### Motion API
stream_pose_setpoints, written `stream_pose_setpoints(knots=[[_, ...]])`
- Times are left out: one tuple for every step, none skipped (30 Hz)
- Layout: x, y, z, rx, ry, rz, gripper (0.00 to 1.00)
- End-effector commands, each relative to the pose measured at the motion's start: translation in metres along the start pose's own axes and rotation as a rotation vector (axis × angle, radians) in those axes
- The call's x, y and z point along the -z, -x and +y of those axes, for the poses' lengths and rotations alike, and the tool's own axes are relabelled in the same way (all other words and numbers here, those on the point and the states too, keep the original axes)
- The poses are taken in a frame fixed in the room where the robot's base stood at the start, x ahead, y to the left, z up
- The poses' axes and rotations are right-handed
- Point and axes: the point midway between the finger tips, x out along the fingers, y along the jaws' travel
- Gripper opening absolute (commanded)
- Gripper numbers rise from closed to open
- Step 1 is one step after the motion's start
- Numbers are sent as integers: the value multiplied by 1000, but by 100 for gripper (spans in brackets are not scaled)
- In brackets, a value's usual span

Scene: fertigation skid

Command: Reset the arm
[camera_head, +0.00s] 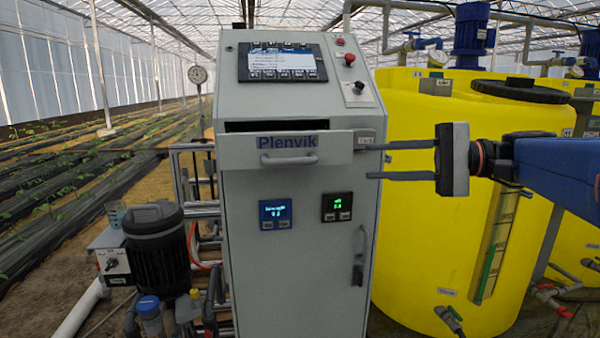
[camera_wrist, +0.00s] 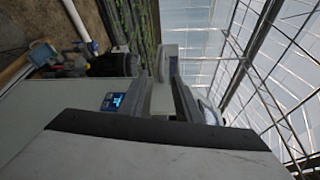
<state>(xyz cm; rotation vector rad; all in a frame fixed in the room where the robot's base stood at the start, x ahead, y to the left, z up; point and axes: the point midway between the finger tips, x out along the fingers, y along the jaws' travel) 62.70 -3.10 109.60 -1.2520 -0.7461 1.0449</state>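My gripper (camera_head: 376,160) is at the right side of the grey control cabinet (camera_head: 300,240), its two fingers pointing left and spread apart with nothing seen between them. The upper fingertip lies close to the right end of the drawer (camera_head: 300,150) marked Plenvik; I cannot tell if they touch. The drawer stands pulled out, with a dark gap above its front and a grey handle (camera_head: 289,159). In the wrist view my gripper (camera_wrist: 163,85) also shows its fingers apart, with the pale drawer front (camera_wrist: 167,58) beyond them.
The cabinet carries a screen (camera_head: 281,62), a red button (camera_head: 349,60), two small displays and a door handle (camera_head: 358,270). A yellow tank (camera_head: 430,240) stands behind my arm at right. A black pump (camera_head: 155,245) and pipes are at left. Planted rows lie beyond.

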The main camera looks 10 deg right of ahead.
Motion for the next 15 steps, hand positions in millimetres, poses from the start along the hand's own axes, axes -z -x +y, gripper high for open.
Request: stream_pose_setpoints(knots=[[-2,-4,5,-17,-2,1,31],[-4,-7,11,-35,-5,3,31],[-7,-12,21,-68,-9,6,31],[-9,-17,31,-100,-12,11,31],[-13,-22,44,-137,-15,14,31],[-18,-29,62,-196,-17,23,31],[-22,-34,78,-244,-16,30,31],[-26,-38,94,-297,-12,37,31],[-32,-41,117,-368,-4,47,31],[-35,-42,133,-420,5,55,31],[-39,-43,150,-472,17,63,31],[-44,-42,170,-541,36,73,31],[-47,-41,186,-593,54,80,31],[-50,-39,201,-644,73,89,31],[-54,-35,220,-710,104,98,31]])
